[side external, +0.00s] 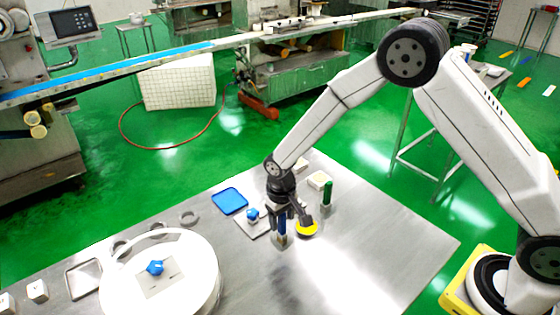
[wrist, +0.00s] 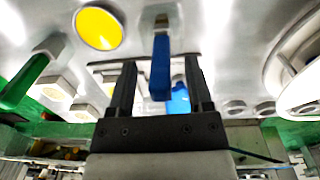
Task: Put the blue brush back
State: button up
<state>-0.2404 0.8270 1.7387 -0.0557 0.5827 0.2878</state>
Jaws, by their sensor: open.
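The blue brush (side external: 282,226) stands upright on the steel table, directly below my gripper, with a pale block at its foot. I cannot tell whether that block is bristles or a holder. In the wrist view its blue handle (wrist: 160,66) reaches in between my two fingers. My gripper (side external: 281,211) is open, with a visible gap on each side of the handle; its fingers also show in the wrist view (wrist: 161,70). A green-handled brush (side external: 327,191) stands upright to the right; it shows at the left edge of the wrist view (wrist: 22,82).
A yellow disc (side external: 307,229) lies close right of the blue brush. A blue object (side external: 252,213) on a plate and a blue tray (side external: 229,201) are to the left. A white drum (side external: 205,289) stands at front left. The table's front right is clear.

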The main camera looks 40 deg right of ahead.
notch_tip(320, 180, up, 10)
jog(key=shift+a+r, duration=0.1)
jog(key=shift+a, duration=0.05)
dwell(0.3)
dwell(0.5)
jog(key=s+d+r+t, duration=0.1)
jog(key=s+d, duration=0.4)
jog(key=s, duration=0.3)
jog(key=s+d+r+t, duration=0.1)
jog(key=s+d, duration=0.4)
jog(key=s, duration=0.4)
jog(key=shift+d+r+t, duration=0.3)
jog(key=shift+d+r, duration=0.05)
jog(key=shift+d, duration=0.05)
jog(key=shift+w, duration=0.1)
